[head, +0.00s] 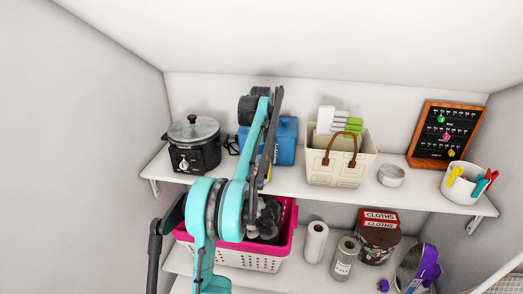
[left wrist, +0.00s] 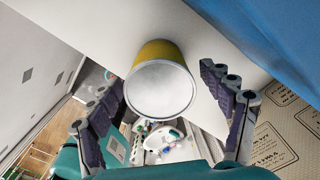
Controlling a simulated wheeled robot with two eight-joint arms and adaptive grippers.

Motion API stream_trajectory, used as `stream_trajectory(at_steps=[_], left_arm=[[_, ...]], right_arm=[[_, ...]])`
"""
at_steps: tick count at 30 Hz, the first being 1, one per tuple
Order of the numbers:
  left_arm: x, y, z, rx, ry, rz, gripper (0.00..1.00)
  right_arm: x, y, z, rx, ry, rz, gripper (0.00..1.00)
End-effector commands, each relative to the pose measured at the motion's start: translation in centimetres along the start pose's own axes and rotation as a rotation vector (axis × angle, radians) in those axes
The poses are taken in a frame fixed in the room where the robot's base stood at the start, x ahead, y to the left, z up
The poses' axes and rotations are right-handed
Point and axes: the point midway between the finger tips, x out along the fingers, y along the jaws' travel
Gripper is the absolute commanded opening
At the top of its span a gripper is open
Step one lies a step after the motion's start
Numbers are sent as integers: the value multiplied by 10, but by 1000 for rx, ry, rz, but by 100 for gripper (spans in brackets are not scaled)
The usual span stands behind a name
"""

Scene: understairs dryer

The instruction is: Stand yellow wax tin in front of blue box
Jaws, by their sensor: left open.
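The yellow wax tin (head: 261,148) is mostly hidden behind my left arm in the head view. In the left wrist view the tin (left wrist: 160,88) shows its round silver face, with its yellow side above, against a white surface. My left gripper (left wrist: 168,108) is open, with one finger on each side of the tin; gaps show between them. The blue box (head: 287,142) stands on the upper shelf, partly covered by my arm. It also fills the upper right of the left wrist view (left wrist: 285,35). My right gripper is in neither view.
The upper shelf (head: 290,184) holds a slow cooker (head: 194,143) at left and a cream basket (head: 340,158) right of the box. A small round container (head: 391,175), a white pot and a framed board stand farther right. A pink-and-white basket (head: 250,262) is below.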

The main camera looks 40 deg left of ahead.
Motion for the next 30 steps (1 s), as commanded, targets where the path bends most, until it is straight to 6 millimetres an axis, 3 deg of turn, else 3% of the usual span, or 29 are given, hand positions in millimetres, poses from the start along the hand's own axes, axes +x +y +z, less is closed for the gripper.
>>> stream_trajectory(at_steps=[9, 15, 26, 30], left_arm=[[-62, 0, 0, 0, 0, 0, 80], [-90, 0, 0, 0, 0, 0, 80], [-102, 0, -2, -7, -2, -2, 80], [-111, -7, -22, -94, -20, -29, 80]], right_arm=[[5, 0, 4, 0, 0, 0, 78], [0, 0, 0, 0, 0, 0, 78], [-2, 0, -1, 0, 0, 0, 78], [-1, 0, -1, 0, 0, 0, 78]])
